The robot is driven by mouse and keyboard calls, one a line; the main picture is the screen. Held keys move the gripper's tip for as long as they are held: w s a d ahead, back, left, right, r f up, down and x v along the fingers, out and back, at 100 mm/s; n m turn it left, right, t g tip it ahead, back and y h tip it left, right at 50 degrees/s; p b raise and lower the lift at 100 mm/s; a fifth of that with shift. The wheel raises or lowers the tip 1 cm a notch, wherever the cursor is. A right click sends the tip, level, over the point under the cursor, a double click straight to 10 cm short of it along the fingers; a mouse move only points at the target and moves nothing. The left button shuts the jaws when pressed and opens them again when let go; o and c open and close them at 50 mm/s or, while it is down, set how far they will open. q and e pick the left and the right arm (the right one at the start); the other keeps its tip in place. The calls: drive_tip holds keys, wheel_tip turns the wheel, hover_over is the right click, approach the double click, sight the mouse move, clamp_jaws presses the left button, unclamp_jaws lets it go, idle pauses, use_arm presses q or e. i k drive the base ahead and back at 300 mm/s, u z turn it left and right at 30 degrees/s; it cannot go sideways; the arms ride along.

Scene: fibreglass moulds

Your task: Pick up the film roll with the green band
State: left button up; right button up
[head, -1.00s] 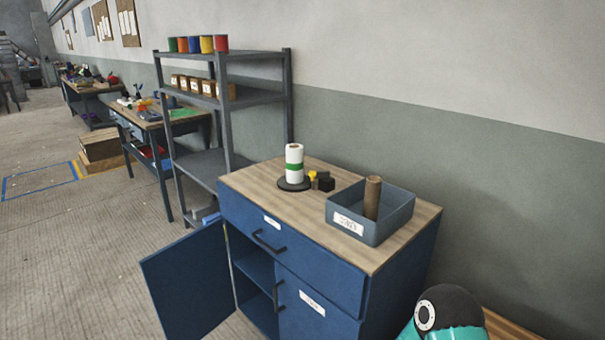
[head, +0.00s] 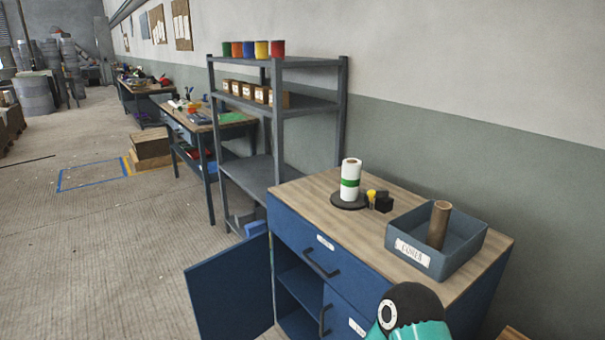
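The film roll with the green band (head: 350,180) is white and stands upright on a round black base (head: 348,201). The base rests on the wooden top of a blue cabinet (head: 307,191). A small yellow and black object (head: 379,201) sits just right of the base. Part of my teal and black arm shows at the bottom right, in front of the cabinet. Neither gripper is in view.
A grey bin (head: 465,251) with a brown tube (head: 438,224) stands on the cabinet's right side. The cabinet's left door (head: 229,290) hangs open. A metal shelf (head: 312,103) stands behind, with workbenches beyond.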

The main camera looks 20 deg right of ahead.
sight(350, 168)
drive_tip(key=u, duration=0.1)
drive_tip(key=i, duration=0.9)
drive_tip(key=z, duration=0.35)
